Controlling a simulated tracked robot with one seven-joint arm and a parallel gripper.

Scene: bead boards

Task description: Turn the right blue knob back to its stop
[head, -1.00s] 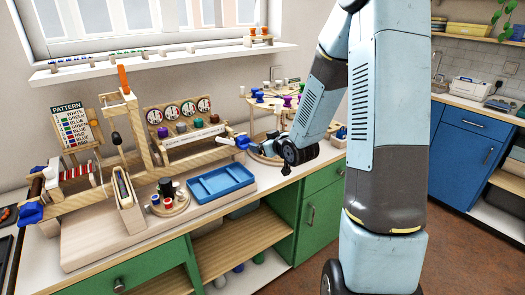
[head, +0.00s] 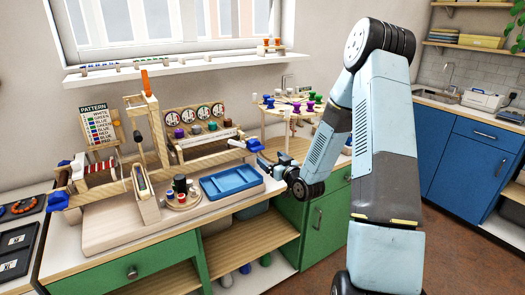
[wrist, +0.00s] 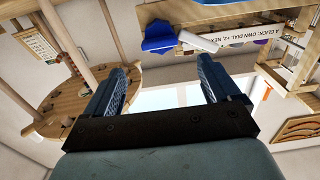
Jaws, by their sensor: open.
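The right blue knob (head: 254,145) sits at the right end of the wooden bead frame (head: 215,155), on a pale shaft. My gripper (head: 264,160) is just below and to the right of it, with no clear contact. In the wrist view the blue knob (wrist: 158,36) is beyond the fingertips, near the top middle, with its pale shaft beside it. My gripper (wrist: 166,66) is open there, with nothing between its two fingers. The knob's turn angle and its stop cannot be made out.
A blue tray (head: 231,181) and a round bead holder (head: 182,200) lie left of my gripper. A tiered round stand (head: 290,112) with coloured pegs is behind it. Another blue knob (head: 58,200) is at the frame's far left. The pattern card (head: 98,126) stands behind the frame.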

